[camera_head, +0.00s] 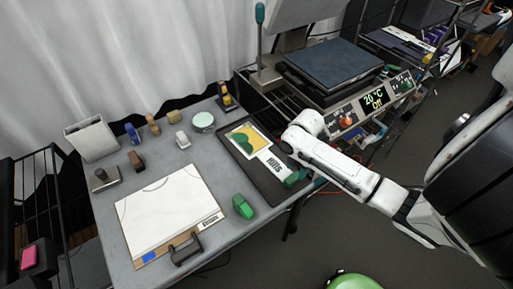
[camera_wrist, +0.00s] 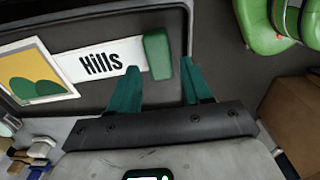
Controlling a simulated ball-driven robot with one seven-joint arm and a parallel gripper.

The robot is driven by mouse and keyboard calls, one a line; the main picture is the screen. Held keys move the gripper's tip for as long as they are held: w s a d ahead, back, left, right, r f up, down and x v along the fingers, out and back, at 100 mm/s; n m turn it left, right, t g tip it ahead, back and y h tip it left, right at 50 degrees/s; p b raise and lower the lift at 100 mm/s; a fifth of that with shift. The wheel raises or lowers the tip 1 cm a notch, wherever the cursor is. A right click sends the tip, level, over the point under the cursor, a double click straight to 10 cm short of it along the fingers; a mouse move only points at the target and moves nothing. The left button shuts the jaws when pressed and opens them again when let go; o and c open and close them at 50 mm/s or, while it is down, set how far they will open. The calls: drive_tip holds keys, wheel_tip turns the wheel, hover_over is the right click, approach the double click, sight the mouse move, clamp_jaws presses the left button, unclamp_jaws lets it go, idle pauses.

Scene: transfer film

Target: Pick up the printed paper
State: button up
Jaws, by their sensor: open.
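The printed paper (camera_head: 252,139) shows green hills on yellow with a pale border. It lies on a dark tray (camera_head: 240,170) at the table's right side. It is also at the left of the wrist view (camera_wrist: 36,72). A white strip (camera_head: 270,164) reading "Hills" extends from it, with a green block (camera_wrist: 157,56) at its end. My gripper (camera_wrist: 160,64) is open, with its teal fingertips on either side of the block in the wrist view. Whether they touch it I cannot tell. In the head view my gripper (camera_head: 295,178) is partly hidden by my arm.
A white board (camera_head: 165,208) and a green item (camera_head: 243,206) are left of the tray. Several small stamps and a round tin (camera_head: 203,122) stand at the back. A heat press (camera_head: 335,75) with a display reading "20 °C Off" stands behind my arm.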

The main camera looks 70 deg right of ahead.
sight(296, 175)
drive_tip(key=shift+d+f+p, duration=0.2)
drive_tip(key=shift+f, duration=1.25)
drive_tip(key=shift+d+f+p, duration=0.15)
drive_tip(key=shift+f+p, duration=0.05)
drive_tip(key=shift+f, duration=1.2)
drive_tip(key=c, duration=0.8)
